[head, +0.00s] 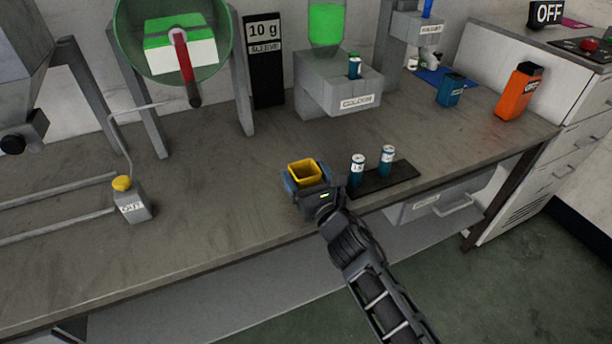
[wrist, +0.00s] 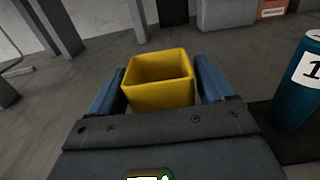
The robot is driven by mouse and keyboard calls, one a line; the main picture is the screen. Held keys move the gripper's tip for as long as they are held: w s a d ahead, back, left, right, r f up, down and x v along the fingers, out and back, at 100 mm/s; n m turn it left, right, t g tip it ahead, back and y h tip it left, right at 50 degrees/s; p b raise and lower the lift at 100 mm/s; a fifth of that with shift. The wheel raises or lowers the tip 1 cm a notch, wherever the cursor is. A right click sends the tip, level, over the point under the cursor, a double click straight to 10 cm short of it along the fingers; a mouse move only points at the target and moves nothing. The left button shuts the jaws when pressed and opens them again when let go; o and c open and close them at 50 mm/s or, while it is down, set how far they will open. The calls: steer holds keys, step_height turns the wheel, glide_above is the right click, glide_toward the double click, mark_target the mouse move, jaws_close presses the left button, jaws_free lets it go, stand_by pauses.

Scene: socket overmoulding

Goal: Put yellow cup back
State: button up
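The yellow cup (head: 304,171) is a small square open-topped cup near the front middle of the bench. It also shows in the wrist view (wrist: 160,94), upright between the two blue fingers. My gripper (head: 306,180) has its fingers on either side of the cup, close against its walls; in the wrist view (wrist: 163,92) it looks shut on it. The inside of the cup looks empty. Whether the cup's base touches the bench is hidden by my gripper.
A dark mat (head: 390,182) right of my gripper holds two teal cylinders (head: 357,170), (head: 387,159). A grey dispenser labelled COLOR (head: 330,92) stands behind. A scale-like block with a yellow button (head: 130,198) is at left. The bench (head: 215,185) between is clear.

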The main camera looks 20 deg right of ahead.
steer(key=shift+o, duration=1.1)
steer(key=shift+r, duration=0.1)
steer(key=shift+s+r+p, duration=0.15)
steer(key=shift+p, duration=0.15)
steer(key=s, duration=1.1)
steer(key=shift+s+p, duration=0.35)
steer(key=shift+s, duration=0.05)
